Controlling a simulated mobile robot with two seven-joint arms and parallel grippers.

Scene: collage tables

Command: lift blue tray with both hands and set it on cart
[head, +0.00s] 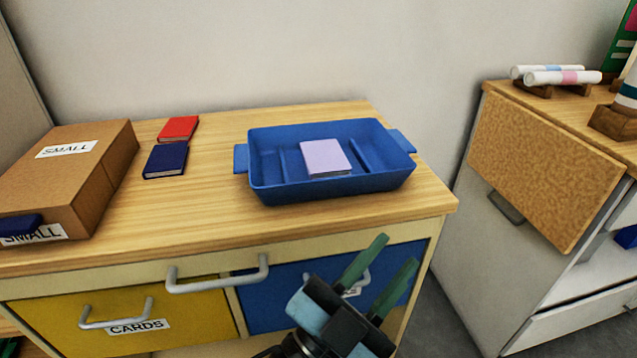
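The blue tray (330,191) stands on the wooden top of a cabinet, with a handle at its left end (241,158) and another at its right end (402,141). A pale lilac book (325,157) lies inside it, in the middle part. My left gripper (380,262) is in front of the cabinet, below the tray and apart from it. Its two green fingers are spread with nothing between them. My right gripper is not in view. I see no cart that I can make out for sure.
A cardboard box (107,165) marked SMALL stands left on the cabinet top (210,215). A red book (178,128) and a dark blue book (165,161) lie between box and tray. Drawer handles (218,285) stick out in front. A second cabinet (480,215) stands right, past a floor gap.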

